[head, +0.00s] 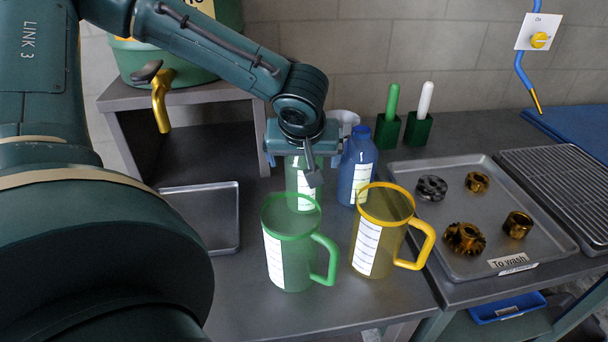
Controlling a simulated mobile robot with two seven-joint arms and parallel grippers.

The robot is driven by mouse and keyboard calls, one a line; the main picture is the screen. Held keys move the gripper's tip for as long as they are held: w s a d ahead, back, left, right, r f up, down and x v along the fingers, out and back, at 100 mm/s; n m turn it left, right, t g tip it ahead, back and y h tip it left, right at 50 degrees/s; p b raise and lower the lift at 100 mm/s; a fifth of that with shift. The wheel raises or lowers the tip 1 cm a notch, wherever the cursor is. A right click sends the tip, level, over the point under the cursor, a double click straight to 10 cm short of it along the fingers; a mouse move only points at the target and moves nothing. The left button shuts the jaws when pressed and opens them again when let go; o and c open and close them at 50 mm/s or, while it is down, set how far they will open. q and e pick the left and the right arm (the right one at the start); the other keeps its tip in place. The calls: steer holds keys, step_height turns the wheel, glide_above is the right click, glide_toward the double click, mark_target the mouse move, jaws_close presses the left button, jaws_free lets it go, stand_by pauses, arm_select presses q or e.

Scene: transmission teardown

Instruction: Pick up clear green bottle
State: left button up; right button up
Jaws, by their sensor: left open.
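The clear green bottle (298,186) stands upright on the grey bench, behind the green pitcher. It has a white label. My left gripper (305,158) is open directly above it and hides its top. I cannot tell whether the fingers touch the bottle. My right gripper is not in view.
A blue bottle (357,170) stands close on the right of the green one. A green pitcher (291,245) and a yellow pitcher (376,235) stand in front. A tray of metal gears (455,185) lies at right, and an empty tray (205,215) at left.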

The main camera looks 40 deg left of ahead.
arm_select(q)
steer(key=shift+x, duration=0.8)
steer(key=shift+c, duration=0.3)
steer(key=c, duration=1)
